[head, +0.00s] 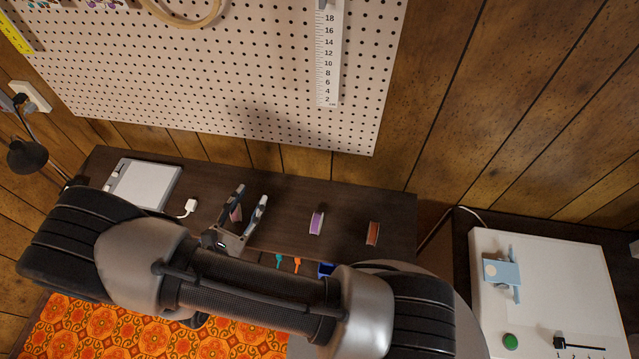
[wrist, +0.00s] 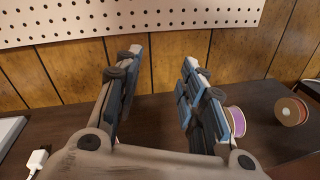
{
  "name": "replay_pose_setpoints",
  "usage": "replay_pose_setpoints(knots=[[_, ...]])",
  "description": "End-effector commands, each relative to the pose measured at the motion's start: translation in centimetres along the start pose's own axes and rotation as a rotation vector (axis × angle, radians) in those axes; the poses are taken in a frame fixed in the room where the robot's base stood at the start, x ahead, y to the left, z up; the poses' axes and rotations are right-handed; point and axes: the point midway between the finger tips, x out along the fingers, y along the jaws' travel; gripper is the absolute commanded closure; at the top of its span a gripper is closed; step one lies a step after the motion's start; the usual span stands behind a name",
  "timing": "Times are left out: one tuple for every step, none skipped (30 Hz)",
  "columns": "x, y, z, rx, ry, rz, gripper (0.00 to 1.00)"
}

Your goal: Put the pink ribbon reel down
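The pink ribbon reel (head: 236,214) shows in the head view as a small pinkish-brown shape between the fingers of my gripper (head: 251,195), close to the left finger. It appears to stand on the dark table (head: 285,206), though its base is partly hidden by the gripper. In the wrist view my gripper (wrist: 163,57) has its two fingers spread wide with a clear gap. Only a sliver of pink (wrist: 116,141) shows there beside the base of the left finger; the palm and finger hide the rest. I see no finger closed on the reel.
A purple reel (head: 317,222) and an orange-red reel (head: 374,233) stand to the right on the table. A white plug (head: 189,206) and a pale flat device (head: 145,184) lie to the left. The pegboard wall (head: 230,75) rises behind. Table between the reels is clear.

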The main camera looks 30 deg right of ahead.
Motion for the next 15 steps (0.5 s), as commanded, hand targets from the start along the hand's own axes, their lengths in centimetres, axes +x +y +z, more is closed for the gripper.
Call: replay_pose_setpoints(knots=[[1.1,-0.4,2.8,0.066,0.008,-0.105,0.63],[1.7,-0.9,4.2,0.1,0.015,-0.166,0.63],[2.3,-1.6,6.0,0.146,0.024,-0.247,0.63],[2.7,-2.3,7.2,0.181,0.032,-0.308,0.63],[3.0,-2.9,8.5,0.219,0.041,-0.366,0.63],[3.3,-3.9,10.1,0.269,0.056,-0.443,0.63],[3.5,-4.6,11.2,0.308,0.067,-0.5,0.63],[3.6,-5.3,12.2,0.348,0.08,-0.556,0.63],[3.7,-6.3,13.6,0.404,0.098,-0.627,0.63],[3.6,-7.1,14.5,0.446,0.112,-0.681,0.63],[3.5,-7.8,15.4,0.491,0.127,-0.733,0.63],[3.4,-8.7,16.6,0.551,0.148,-0.799,0.63],[3.1,-9.4,17.3,0.598,0.166,-0.848,0.63],[2.9,-10.1,18.1,0.645,0.184,-0.895,0.63],[2.5,-10.8,19.0,0.711,0.209,-0.954,0.63]])
